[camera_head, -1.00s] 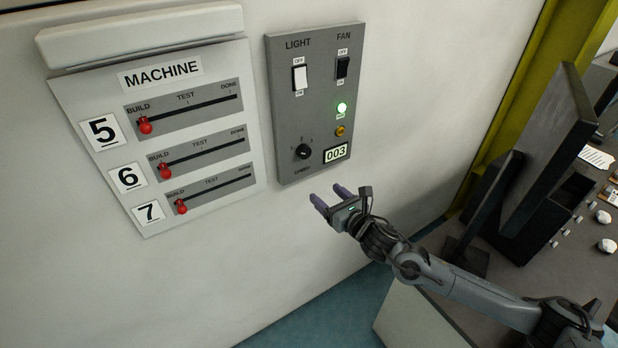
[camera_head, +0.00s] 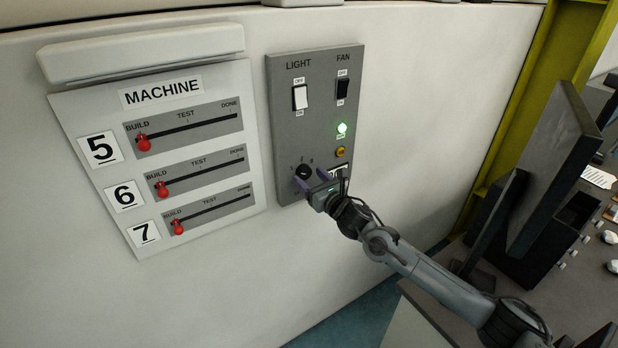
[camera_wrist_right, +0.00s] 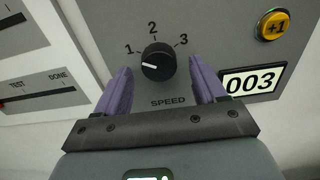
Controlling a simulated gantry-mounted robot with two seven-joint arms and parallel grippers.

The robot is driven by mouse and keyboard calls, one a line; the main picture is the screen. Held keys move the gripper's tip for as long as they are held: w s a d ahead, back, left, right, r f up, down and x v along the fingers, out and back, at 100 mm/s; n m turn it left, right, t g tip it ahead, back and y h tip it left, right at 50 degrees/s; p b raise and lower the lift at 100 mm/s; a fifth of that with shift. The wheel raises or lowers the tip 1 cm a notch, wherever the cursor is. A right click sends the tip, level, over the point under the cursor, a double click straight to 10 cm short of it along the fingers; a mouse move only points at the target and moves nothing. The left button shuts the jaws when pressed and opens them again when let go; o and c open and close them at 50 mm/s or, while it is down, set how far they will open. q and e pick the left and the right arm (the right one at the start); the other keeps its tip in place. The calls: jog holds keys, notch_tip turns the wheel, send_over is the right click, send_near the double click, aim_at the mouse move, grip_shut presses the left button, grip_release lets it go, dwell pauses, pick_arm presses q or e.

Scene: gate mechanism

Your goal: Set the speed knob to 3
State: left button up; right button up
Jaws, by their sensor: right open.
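The black speed knob (camera_head: 303,171) sits low on the grey control panel (camera_head: 290,130). In the right wrist view the knob (camera_wrist_right: 158,62) has marks 1, 2 and 3 around it and the word SPEED below. Its white pointer line points left, just below the 1 mark. My right gripper (camera_head: 312,180) is in front of the panel's lower part. In the right wrist view my right gripper (camera_wrist_right: 160,85) is open, its purple fingers on either side of the knob's lower part with gaps showing. Whether the tips touch the panel is unclear. My left gripper is not in view.
A display reading 003 (camera_wrist_right: 252,81) and a yellow +1 button (camera_wrist_right: 273,24) are right of the knob. Light switch (camera_head: 300,97) and fan switch (camera_head: 343,88) are above. The machine board (camera_head: 160,150) with red sliders is left. A monitor (camera_head: 545,165) stands right.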

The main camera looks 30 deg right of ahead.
jog(key=shift+w+a, duration=0.1)
jog(key=shift+w, duration=0.5)
jog(key=c, duration=1)
jog(key=shift+c, duration=0.2)
